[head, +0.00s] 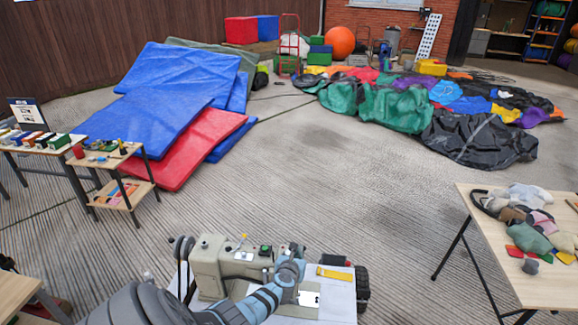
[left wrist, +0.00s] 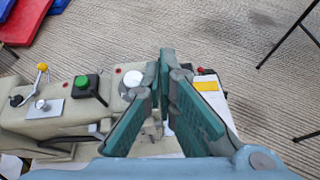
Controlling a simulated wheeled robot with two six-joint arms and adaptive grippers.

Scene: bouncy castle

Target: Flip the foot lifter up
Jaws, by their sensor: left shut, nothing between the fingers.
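The beige sewing machine (head: 210,268) stands on a pale work table (head: 341,303) at the bottom of the head view. Its body (left wrist: 75,117) fills the left of the left wrist view. A yellow-tipped lever (left wrist: 41,76), a green button (left wrist: 81,83) and a round white disc (left wrist: 132,79) show on it. I cannot make out for sure which part is the foot lifter; the fingers may hide it. My left gripper (head: 296,250) is over the machine's right end. Its teal fingers (left wrist: 167,58) are shut and empty, right of the disc. My right gripper is out of view.
A yellow strip (head: 334,274) lies right of the machine. A wooden table (head: 480,215) with cloth scraps stands right, small tables (head: 135,165) left. Blue and red mats (head: 170,85) and a deflated castle (head: 400,105) lie behind. The concrete floor between is clear.

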